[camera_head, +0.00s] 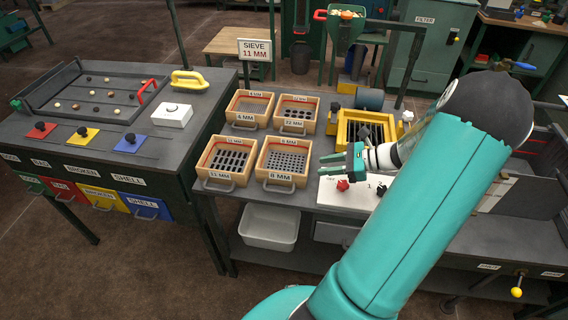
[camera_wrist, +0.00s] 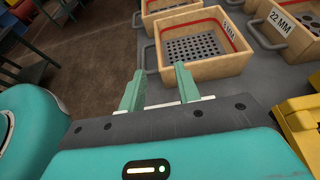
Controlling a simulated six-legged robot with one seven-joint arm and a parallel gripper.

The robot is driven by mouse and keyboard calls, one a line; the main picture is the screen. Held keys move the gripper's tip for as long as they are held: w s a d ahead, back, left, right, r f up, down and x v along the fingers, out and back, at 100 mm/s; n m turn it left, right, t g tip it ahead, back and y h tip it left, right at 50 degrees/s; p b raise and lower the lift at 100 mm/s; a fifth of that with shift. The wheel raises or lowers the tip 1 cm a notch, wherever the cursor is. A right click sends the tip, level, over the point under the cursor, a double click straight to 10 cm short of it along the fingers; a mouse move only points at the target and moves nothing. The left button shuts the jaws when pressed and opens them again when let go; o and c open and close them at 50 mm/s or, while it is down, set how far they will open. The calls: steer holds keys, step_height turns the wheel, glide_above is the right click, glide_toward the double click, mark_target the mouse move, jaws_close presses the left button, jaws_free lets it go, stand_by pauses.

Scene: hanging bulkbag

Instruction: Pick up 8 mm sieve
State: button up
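The 8 mm sieve (camera_head: 285,160) is a light wooden box with a perforated round-hole plate and a grey handle on its front wall. It sits front right in a group of wooden sieves on the dark bench. It also shows in the wrist view (camera_wrist: 196,50), with its handle (camera_wrist: 148,57) on the left side. My gripper (camera_head: 345,160) is right of this sieve in the head view, apart from it. In the wrist view my gripper (camera_wrist: 160,88) has its two green fingers spread, nothing between them, the tips short of the sieve's near wall.
A yellow frame (camera_head: 365,130) and a white panel with a red knob (camera_head: 342,185) lie to the right. A sign reading 11 MM (camera_head: 255,50) stands behind.

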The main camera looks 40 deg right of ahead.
mark_target(283, 172)
steer(key=x, duration=1.2)
steer(key=shift+w+a+f, duration=0.1)
steer(key=shift+w+a, duration=0.05)
steer(key=shift+a, duration=0.25)
jaws_close()
